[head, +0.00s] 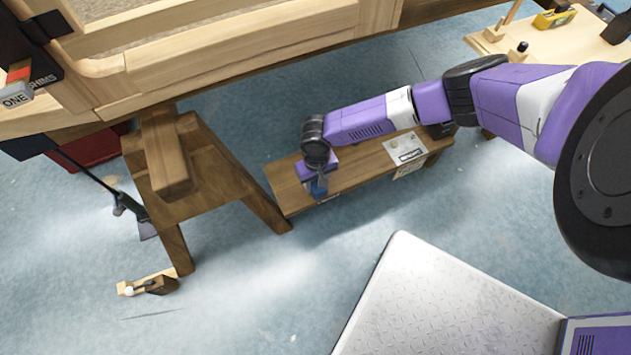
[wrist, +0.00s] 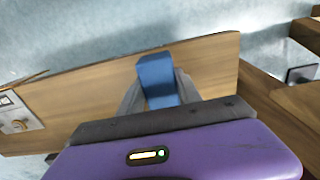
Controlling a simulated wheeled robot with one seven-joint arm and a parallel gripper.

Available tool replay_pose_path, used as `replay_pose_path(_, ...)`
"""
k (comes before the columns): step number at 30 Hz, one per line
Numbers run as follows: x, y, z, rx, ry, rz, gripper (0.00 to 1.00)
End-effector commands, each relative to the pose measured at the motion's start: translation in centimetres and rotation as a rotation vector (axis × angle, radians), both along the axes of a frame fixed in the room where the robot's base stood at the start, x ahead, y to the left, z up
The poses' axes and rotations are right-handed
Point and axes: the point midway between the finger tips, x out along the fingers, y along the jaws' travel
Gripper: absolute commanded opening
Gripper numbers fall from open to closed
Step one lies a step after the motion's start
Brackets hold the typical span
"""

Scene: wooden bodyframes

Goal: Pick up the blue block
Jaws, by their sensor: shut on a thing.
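The blue block (wrist: 157,80) is between the two fingers of my gripper (wrist: 160,92) in the wrist view. The fingers are shut on its sides. In the head view only a small part of the blue block (head: 318,188) shows below my gripper (head: 318,180). Both are at the front edge of a low wooden bench (head: 362,167), near its left end. I cannot tell whether the block touches the bench top or is just above it.
A wooden sawhorse (head: 205,175) stands left of the bench. A large wooden frame (head: 240,50) lies above at the back. A paper card (head: 405,147) is on the bench's right part. A plane-like tool (head: 150,285) lies on the floor. Open blue floor is in front.

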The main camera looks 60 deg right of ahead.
Motion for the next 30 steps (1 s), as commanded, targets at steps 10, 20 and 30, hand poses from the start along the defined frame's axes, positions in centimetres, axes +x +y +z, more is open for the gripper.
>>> replay_pose_path(10, 0.1, 0.0, 4.0, 0.001, -0.003, -0.001, 0.0)
replay_pose_path(20, 0.1, 0.0, 13.0, 0.001, -0.003, -0.001, 0.0)
replay_pose_path(30, 0.0, 0.0, 19.0, 0.0, -0.001, 0.0, 0.0)
